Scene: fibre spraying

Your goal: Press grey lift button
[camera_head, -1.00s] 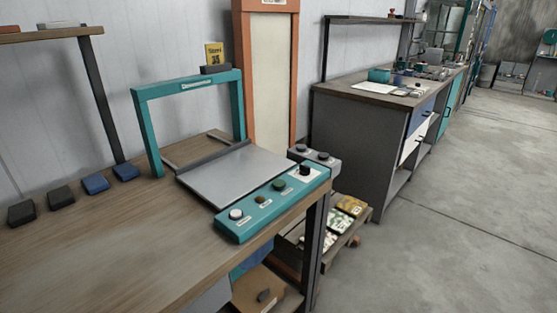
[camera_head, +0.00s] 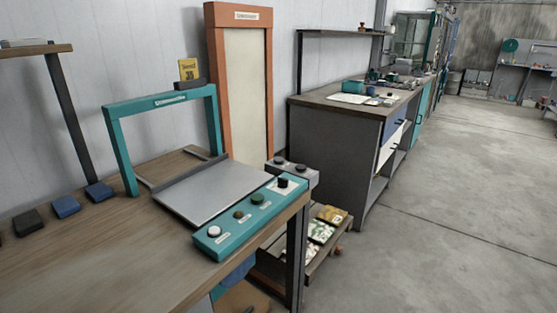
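A teal control panel (camera_head: 209,243) lies along the front right edge of the workbench. It carries a white button (camera_head: 214,231), a brown button (camera_head: 239,215), a dark green button (camera_head: 258,199) and a black knob (camera_head: 283,182). A grey box (camera_head: 310,177) sits just behind the panel's right end, with two dark round buttons, one (camera_head: 279,161) on the left and one (camera_head: 301,168) on the right. The labels are too small to read, so I cannot tell which is the lift button. My gripper is not in view.
A teal frame (camera_head: 114,150) stands over a grey plate (camera_head: 212,193) on the wooden bench (camera_head: 100,265). Dark and blue blocks (camera_head: 66,207) lie at left. An orange-framed panel (camera_head: 213,90) stands behind. Open floor (camera_head: 440,220) lies to the right of the bench.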

